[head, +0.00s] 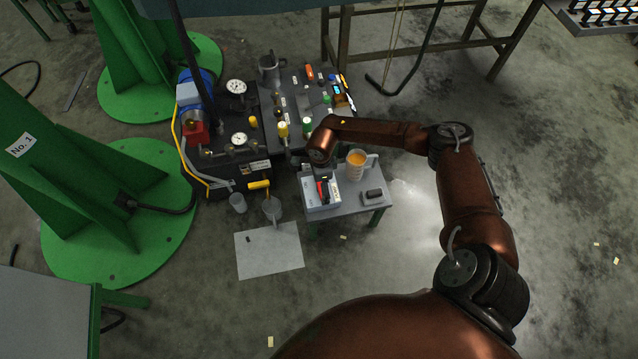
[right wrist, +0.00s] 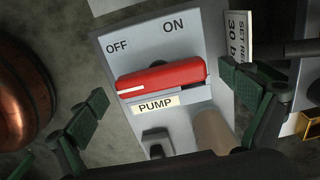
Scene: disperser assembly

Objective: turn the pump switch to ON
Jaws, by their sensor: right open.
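The pump switch is a red lever (right wrist: 162,78) on a light grey panel (right wrist: 118,42), marked OFF at the left, ON at the right and PUMP below. The lever lies across the panel beneath both words, its right end slightly higher in the picture. I cannot tell which setting it is in. In the head view the red lever (head: 322,191) shows small on the little grey table (head: 345,207), below the end of my right arm. My right gripper (right wrist: 168,105) is open, one finger on each side of the panel and apart from the lever. My left gripper is not in view.
A cup of orange liquid (head: 356,160) and a small dark block (head: 373,194) share the little table. A bench with gauges (head: 238,138) and bottles stands behind and left.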

